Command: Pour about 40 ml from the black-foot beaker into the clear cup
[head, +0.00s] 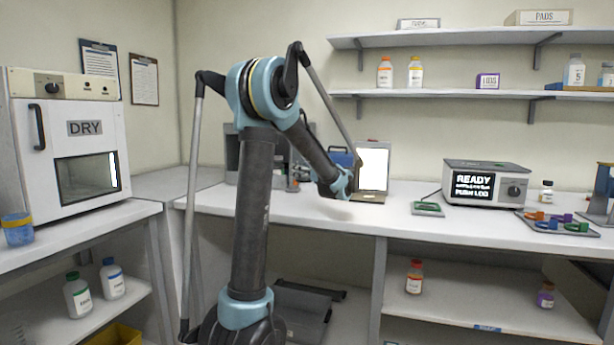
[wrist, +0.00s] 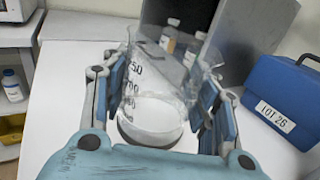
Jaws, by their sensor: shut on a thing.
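In the wrist view my gripper (wrist: 160,84) is shut on a clear glass beaker (wrist: 151,112) with dark volume marks. The beaker stands between the two fingers, with a pale, clear-looking content low inside and a dark rim around its bottom. I cannot tell from this view whether its base touches the white bench. In the head view the arm's end points down over the bench, and the fingers and beaker cannot be made out there. I cannot pick out the clear cup in either view.
A grey open cabinet (wrist: 189,60) with bottles stands behind the beaker. A blue LOT 26 box (wrist: 272,102) is to its right. In the head view, a READY device (head: 487,183), a green-framed pad (head: 427,209) and a coloured rack (head: 557,224) occupy the bench's right side. A DRY oven (head: 70,140) stands left.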

